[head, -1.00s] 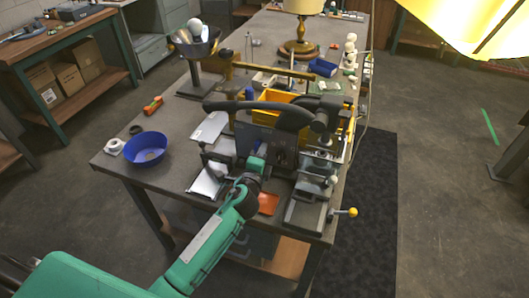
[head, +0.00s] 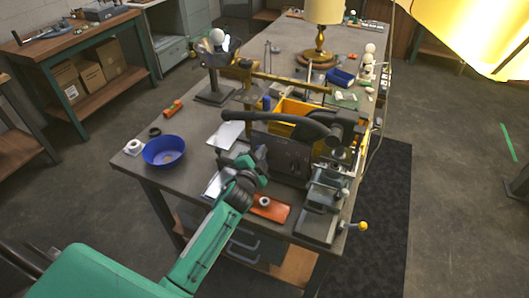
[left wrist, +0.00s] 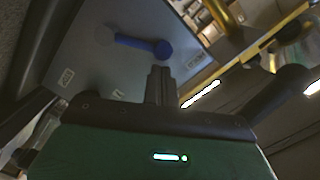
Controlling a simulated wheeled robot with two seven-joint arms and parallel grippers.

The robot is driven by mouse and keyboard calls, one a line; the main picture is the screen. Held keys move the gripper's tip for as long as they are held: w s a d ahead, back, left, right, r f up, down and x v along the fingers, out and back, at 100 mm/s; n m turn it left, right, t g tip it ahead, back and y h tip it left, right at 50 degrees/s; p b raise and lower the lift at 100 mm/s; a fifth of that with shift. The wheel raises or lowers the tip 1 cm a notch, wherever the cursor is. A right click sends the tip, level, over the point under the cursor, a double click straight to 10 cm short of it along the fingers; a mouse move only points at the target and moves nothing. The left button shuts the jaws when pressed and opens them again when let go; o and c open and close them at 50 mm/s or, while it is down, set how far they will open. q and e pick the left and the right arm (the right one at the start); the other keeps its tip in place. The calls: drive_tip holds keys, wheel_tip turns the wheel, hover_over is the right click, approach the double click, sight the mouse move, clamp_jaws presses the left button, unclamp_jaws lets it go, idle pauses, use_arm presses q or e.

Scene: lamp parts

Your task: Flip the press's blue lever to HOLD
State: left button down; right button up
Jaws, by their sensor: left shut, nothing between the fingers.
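The press (head: 284,150) is a dark box-like machine with a long black handle, standing on the near part of the workbench. Its blue lever (left wrist: 140,43) shows in the left wrist view, lying nearly sideways across a grey panel with its round knob at the right end. In the head view my left gripper (head: 260,156) is at the press's left front, and the lever cannot be made out there.
A blue bowl (head: 164,151) stands on the bench at the left. An orange plate with a pale ring (head: 269,208) lies at the front edge. A grey fixture with a yellow-knobbed handle (head: 362,226) is at the right. A yellow bin (head: 292,108) sits behind the press.

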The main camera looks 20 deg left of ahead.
use_arm(q)
drive_tip(key=shift+a, duration=0.15)
idle(0.3)
drive_tip(key=shift+s+f, duration=0.1)
drive_tip(key=s+b, duration=0.3)
drive_tip(key=s, duration=1)
drive_tip(key=shift+s+d+r, duration=0.2)
drive_tip(key=shift+s+r, duration=0.1)
drive_tip(key=shift+r, duration=0.1)
